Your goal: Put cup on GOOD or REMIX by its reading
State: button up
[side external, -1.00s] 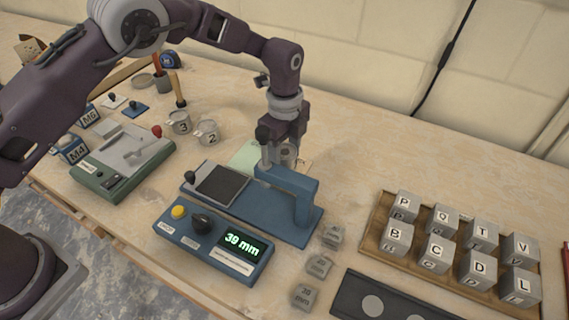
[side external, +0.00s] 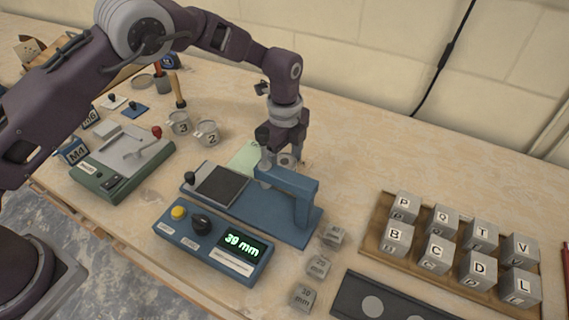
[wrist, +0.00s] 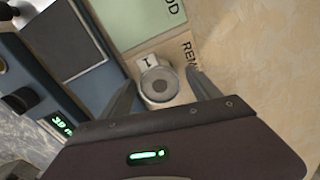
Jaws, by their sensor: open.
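The cup (wrist: 160,84), small and grey with a label reading 1, stands upright on the beige REMIX area (wrist: 207,58) in the wrist view. The green GOOD area (wrist: 138,22) lies just beyond it. In the side view the cup (side external: 287,160) shows partly behind the blue arch. My gripper (wrist: 161,80) is open, with one finger on each side of the cup and visible gaps. It also shows low over the cup in the side view (side external: 281,156). The blue measuring device's display (side external: 245,245) reads 39 mm.
The blue arch (side external: 291,180) stands close in front of my gripper. Cups 3 (side external: 180,123) and 2 (side external: 207,133) stand to the left. A tray of lettered cubes (side external: 372,246) is at the right. The table behind the gripper is clear.

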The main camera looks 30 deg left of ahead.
notch_tip(320, 180, up, 11)
notch_tip(320, 180, up, 10)
jog(key=n+t, duration=0.1)
jog(key=n, duration=0.3)
send_over(284, 160)
jog(key=s+a, duration=0.4)
jog(key=a, duration=0.1)
jog(key=s+a+r+n+t, duration=0.2)
jog(key=s+a+r+n, duration=0.4)
jog(key=s, duration=0.3)
jog(key=s+a+n+t, duration=0.1)
jog(key=s+n, duration=0.4)
jog(key=s, duration=0.5)
jog(key=s+a+f+n+t, duration=0.1)
jog(key=s+a+n, duration=0.3)
jog(key=s, duration=0.6)
jog(key=shift+f+n+t, duration=0.15)
jog(key=shift+n+t, duration=0.15)
jog(key=shift+n, duration=0.3)
jog(key=shift+a, duration=0.1)
